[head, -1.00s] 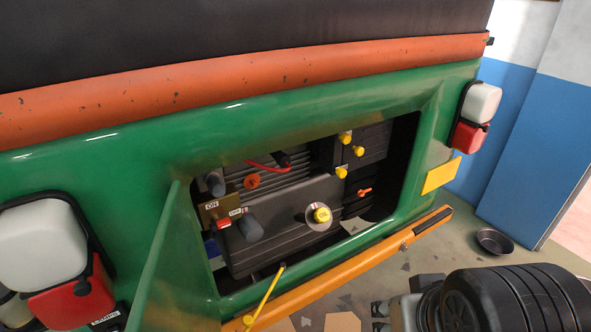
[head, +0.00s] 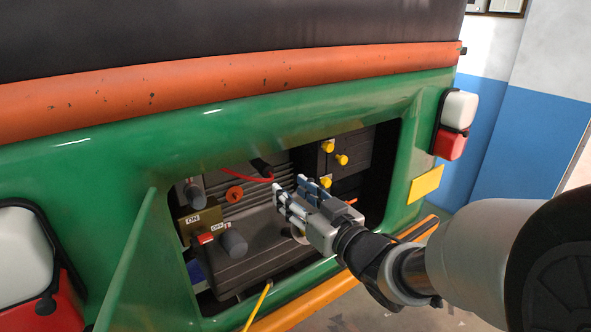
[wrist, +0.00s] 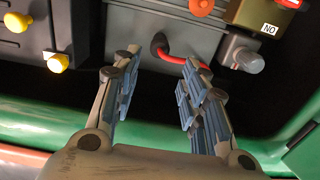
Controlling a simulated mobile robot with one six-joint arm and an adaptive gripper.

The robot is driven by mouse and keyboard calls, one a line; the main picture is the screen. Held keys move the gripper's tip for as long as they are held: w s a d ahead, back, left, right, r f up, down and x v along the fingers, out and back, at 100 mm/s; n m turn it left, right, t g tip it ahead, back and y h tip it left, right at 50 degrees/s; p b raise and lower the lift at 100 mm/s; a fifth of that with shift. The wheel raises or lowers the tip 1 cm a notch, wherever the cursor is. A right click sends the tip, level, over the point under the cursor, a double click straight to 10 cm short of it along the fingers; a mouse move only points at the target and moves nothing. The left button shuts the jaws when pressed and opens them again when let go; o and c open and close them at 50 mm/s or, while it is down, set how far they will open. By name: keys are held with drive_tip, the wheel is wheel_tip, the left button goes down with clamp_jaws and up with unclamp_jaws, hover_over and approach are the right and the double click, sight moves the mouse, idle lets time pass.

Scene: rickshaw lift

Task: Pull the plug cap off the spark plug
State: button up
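The plug cap (head: 262,168) is a small black cylinder with a red cable (head: 245,176), at the top of the engine bay in the head view. The spark plug under the cap is hidden. My gripper (head: 291,187) reaches into the bay from the right, its tips just right of and below the cap. In the wrist view my gripper (wrist: 160,62) is open, with nothing seen gripped between its fingers.
The green body panel (head: 225,135) frames the opening, and an open green flap (head: 135,262) stands at its left. Yellow knobs (head: 341,160), an orange cap (head: 235,192) and a labelled switch plate (head: 199,225) surround the area. A yellow rod (head: 257,305) stands at the lower edge.

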sight(269, 173)
drive_tip(key=shift+x, duration=4.9)
drive_tip(key=shift+s, duration=0.1)
drive_tip(key=c, duration=0.9)
drive_tip(key=shift+s, duration=0.1)
drive_tip(key=shift+b+v, duration=0.4)
drive_tip(key=shift+v, duration=1.55)
